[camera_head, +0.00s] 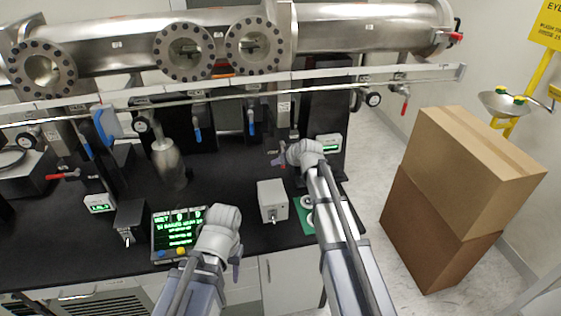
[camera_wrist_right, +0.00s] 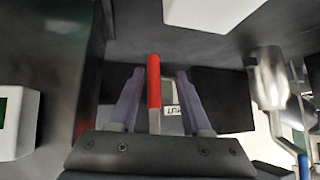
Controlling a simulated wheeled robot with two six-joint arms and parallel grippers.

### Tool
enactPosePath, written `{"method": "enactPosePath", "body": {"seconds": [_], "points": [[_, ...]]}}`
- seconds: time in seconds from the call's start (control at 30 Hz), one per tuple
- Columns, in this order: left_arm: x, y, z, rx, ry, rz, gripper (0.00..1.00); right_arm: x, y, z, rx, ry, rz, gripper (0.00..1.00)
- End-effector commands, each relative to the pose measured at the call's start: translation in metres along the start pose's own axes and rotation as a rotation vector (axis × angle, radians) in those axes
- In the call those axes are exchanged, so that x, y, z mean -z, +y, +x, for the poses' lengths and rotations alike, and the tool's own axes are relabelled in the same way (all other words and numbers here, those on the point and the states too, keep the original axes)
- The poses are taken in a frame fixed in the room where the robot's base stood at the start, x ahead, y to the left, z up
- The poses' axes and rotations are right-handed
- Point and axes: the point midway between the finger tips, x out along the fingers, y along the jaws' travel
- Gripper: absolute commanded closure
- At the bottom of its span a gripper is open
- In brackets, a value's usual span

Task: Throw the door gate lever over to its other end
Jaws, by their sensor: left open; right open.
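A red-handled lever (camera_wrist_right: 154,85) stands upright between the fingers of my right gripper (camera_wrist_right: 160,74) in the right wrist view. The fingers are open, one on each side of it, with visible gaps. A small label beside the lever is partly hidden, so I cannot confirm that this is the door gate lever. In the head view my right gripper (camera_head: 276,160) is at the back of the bench, below the steel chamber, and its wrist hides most of the lever. My left gripper (camera_head: 237,266) is open and empty near the bench's front edge.
The large steel chamber (camera_head: 110,42) with round flanges and a long rail (camera_head: 230,92) run above the bench. A grey switch box (camera_head: 272,200), a green-text display (camera_head: 178,232) and a metal flask (camera_head: 168,163) stand on the black bench. Stacked cardboard boxes (camera_head: 470,155) stand at right.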

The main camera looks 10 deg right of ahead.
Motion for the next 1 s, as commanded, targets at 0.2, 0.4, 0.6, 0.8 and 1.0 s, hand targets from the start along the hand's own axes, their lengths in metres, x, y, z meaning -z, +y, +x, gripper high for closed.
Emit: {"method": "enactPosePath", "body": {"seconds": [0.2, 0.4, 0.6, 0.8, 1.0], "points": [[-0.001, -0.002, -0.024, 0.000, 0.000, 0.000, 0.50, 0.002, -0.002, -0.032, 0.001, 0.000, 0.000, 0.52], [-0.003, -0.004, -0.046, 0.000, 0.000, 0.001, 0.50, 0.002, -0.003, -0.064, 0.002, -0.001, 0.001, 0.52], [-0.003, -0.005, -0.051, 0.000, 0.000, 0.002, 0.50, 0.000, -0.002, -0.074, 0.002, -0.001, -0.001, 0.52], [-0.003, -0.005, -0.050, 0.000, 0.000, 0.001, 0.50, 0.000, -0.002, -0.072, 0.003, -0.001, -0.001, 0.52], [-0.003, -0.005, -0.050, 0.000, 0.000, 0.001, 0.50, -0.002, -0.005, -0.072, 0.005, -0.007, -0.002, 0.52]]}}
